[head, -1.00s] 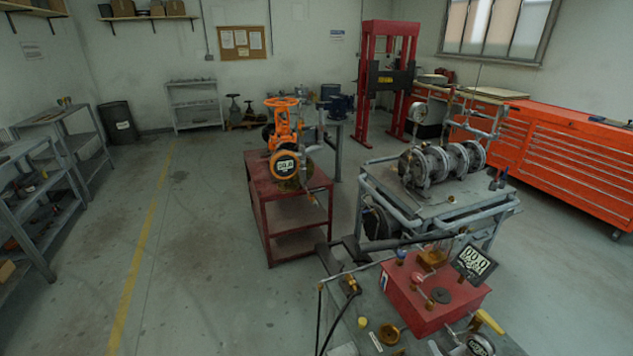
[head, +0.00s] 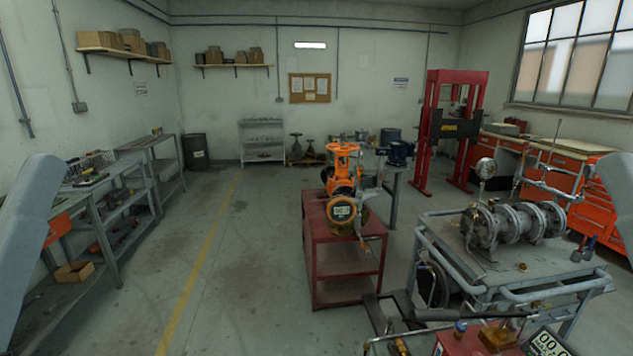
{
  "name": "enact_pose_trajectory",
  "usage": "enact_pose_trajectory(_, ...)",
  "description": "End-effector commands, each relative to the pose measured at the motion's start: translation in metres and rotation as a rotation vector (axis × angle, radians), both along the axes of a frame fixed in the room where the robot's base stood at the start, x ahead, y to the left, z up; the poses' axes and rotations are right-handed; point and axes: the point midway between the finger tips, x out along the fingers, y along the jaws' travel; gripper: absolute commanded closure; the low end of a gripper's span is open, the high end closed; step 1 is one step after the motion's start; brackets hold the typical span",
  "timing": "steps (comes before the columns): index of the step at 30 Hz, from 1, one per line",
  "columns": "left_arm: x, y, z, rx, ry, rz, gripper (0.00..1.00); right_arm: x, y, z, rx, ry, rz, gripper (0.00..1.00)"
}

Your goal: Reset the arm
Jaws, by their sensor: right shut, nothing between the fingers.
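My left arm shows only as a pale grey link at the left edge of the head view. My right arm shows only as a pale grey link at the right edge. The fingers of both grippers are outside the picture. An orange gate valve (head: 343,185) with a handwheel on top and a round gauge face in front stands upright on a red cart (head: 343,248). Neither arm is near it.
A grey cart (head: 480,270) with a flanged pipe assembly (head: 513,226) stands at right. A red box (head: 482,340) and a dark bar (head: 465,315) are at the bottom right. Shelves (head: 150,150) line the left wall. The floor (head: 235,270) at centre left is clear.

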Motion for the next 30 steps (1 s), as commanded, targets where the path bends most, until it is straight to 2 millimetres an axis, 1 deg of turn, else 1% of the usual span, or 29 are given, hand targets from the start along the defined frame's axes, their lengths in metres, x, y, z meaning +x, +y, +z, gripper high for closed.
enact_pose_trajectory(1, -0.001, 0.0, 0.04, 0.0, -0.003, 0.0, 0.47, 0.0, 0.0, 0.039, 0.001, 0.0, 0.001, 1.0)
enact_pose_trajectory(5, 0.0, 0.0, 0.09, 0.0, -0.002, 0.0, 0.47, 0.001, 0.0, 0.088, 0.001, 0.001, 0.003, 1.0)
enact_pose_trajectory(6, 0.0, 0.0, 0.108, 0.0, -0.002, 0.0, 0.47, 0.001, 0.0, 0.107, 0.001, 0.001, 0.003, 1.0)
enact_pose_trajectory(8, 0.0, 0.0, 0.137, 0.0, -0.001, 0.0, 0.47, 0.001, 0.0, 0.136, 0.001, 0.001, 0.003, 1.0)
enact_pose_trajectory(9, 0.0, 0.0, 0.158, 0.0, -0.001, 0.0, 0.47, 0.001, 0.0, 0.157, 0.002, 0.001, 0.004, 1.0)
enact_pose_trajectory(11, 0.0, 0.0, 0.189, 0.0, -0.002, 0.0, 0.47, 0.001, 0.0, 0.188, 0.002, 0.002, 0.004, 1.0)
enact_pose_trajectory(12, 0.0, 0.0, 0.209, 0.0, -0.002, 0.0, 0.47, 0.001, 0.0, 0.208, 0.002, 0.002, 0.004, 1.0)
enact_pose_trajectory(15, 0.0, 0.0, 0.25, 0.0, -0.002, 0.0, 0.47, 0.002, 0.0, 0.248, 0.002, 0.002, 0.004, 1.0)
enact_pose_trajectory(18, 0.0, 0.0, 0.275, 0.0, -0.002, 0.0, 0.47, 0.002, 0.0, 0.273, 0.002, 0.003, 0.004, 1.0)
enact_pose_trajectory(21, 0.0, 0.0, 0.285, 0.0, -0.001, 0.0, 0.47, 0.002, 0.0, 0.283, 0.002, 0.003, 0.004, 1.0)
enact_pose_trajectory(30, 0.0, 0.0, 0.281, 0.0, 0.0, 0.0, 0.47, 0.002, 0.0, 0.28, 0.003, 0.002, 0.004, 1.0)
